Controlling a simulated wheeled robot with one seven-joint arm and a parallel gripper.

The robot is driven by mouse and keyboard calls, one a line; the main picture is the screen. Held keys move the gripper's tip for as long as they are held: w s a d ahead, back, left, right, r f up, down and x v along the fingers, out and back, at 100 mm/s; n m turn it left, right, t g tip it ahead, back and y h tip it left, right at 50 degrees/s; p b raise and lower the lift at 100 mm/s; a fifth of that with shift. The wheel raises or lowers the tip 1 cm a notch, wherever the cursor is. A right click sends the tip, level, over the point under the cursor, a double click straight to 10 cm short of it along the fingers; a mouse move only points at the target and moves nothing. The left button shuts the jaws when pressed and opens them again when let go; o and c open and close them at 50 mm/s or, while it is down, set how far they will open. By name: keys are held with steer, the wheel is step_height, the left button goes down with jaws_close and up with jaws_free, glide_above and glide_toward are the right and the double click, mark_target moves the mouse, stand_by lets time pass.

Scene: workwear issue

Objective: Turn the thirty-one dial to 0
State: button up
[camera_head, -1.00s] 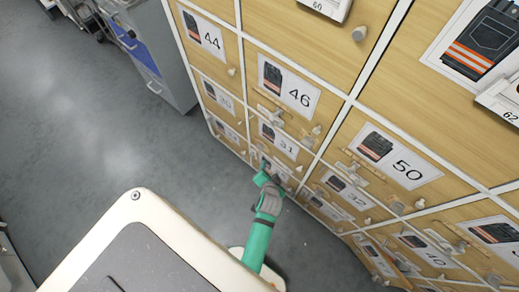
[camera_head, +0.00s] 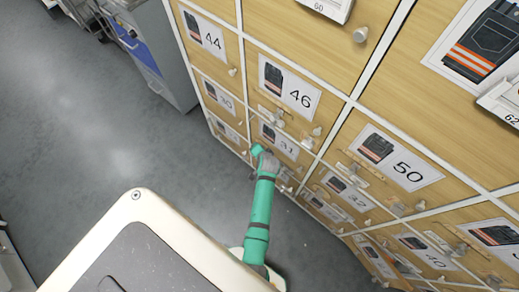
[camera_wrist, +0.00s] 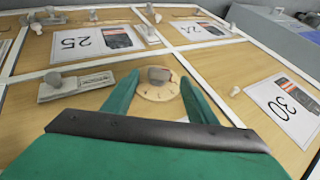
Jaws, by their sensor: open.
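The thirty-one door's label (camera_head: 280,141) shows in the head view, just above and right of my gripper (camera_head: 262,153). In the wrist view a dial (camera_wrist: 158,83) is a grey knob on a pale round plate with small tick marks, on a wooden door beside the one labelled 30. My gripper (camera_wrist: 160,80) is open, with one green finger on each side of the knob. Both fingers look apart from the knob. I cannot read the dial's numbers. The label of this dial's door is hidden behind my gripper in the wrist view.
Label 30 (camera_wrist: 285,104) is to the right in the wrist view; labels 25 (camera_wrist: 95,42) and 24 (camera_wrist: 200,31) are beyond. A pale latch (camera_wrist: 76,85) sits left of the dial. In the head view a grey-blue cabinet (camera_head: 150,50) stands left, with open floor (camera_head: 90,150) in front.

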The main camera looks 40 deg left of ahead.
steer(key=x, duration=0.3)
steer(key=shift+f, duration=0.1)
steer(key=shift+s, duration=0.1)
steer(key=c, duration=1)
steer(key=shift+c, duration=0.3)
